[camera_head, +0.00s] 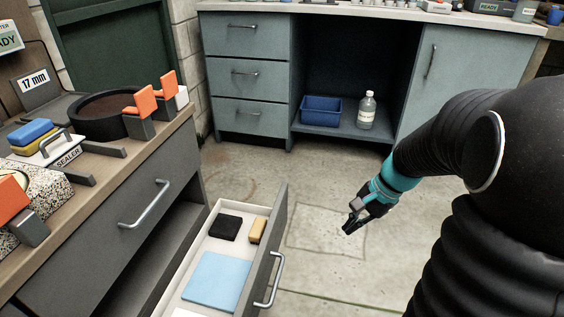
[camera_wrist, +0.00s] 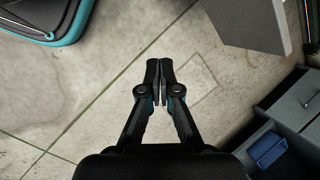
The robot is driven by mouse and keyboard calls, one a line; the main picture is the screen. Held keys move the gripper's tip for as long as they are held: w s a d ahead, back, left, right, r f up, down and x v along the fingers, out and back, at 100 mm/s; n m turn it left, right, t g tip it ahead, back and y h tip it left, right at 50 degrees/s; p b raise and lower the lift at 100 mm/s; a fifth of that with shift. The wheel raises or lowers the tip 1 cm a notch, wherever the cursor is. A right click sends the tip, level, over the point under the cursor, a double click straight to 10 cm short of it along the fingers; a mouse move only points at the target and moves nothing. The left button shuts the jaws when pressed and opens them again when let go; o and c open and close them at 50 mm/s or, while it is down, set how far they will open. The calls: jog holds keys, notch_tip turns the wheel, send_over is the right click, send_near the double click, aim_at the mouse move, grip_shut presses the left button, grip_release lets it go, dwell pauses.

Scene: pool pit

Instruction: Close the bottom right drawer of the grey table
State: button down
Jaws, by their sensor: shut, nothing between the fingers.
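The grey table (camera_head: 55,262) with a wooden top stands at the left in the head view. Its lower drawer (camera_head: 277,215) is pulled out, with a dark grey front and a bar handle (camera_head: 270,280). The drawer's near end is cut off by the frame. In it lie a light blue sheet (camera_head: 217,281), a black item (camera_head: 225,228) and a tan block (camera_head: 257,230). My gripper (camera_head: 348,228) is shut and empty, to the right of the drawer front and apart from it. The wrist view shows the closed fingertips (camera_wrist: 159,62) above bare floor. A grey panel shows at its upper right.
A blue-grey workbench (camera_head: 247,84) with closed drawers stands at the back. Its open bay holds a blue bin (camera_head: 321,110) and a white bottle (camera_head: 367,111). Concrete floor (camera_head: 325,250) between the drawer and my arm is clear. Several items crowd the grey table's top.

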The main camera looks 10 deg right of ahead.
jog(key=w+a+r+m+t+y, duration=0.2)
jog(key=w+r+m+y, duration=0.2)
jog(key=w+m, duration=0.65)
send_near(283, 201)
notch_tip(283, 201, down, 4)
jog(key=a, duration=0.3)
jog(key=shift+w+a+f, duration=0.15)
jog(key=shift+w+a, duration=0.05)
jog(key=shift+w, duration=0.15)
jog(key=shift+w+a, duration=0.2)
jog(key=shift+a, duration=0.35)
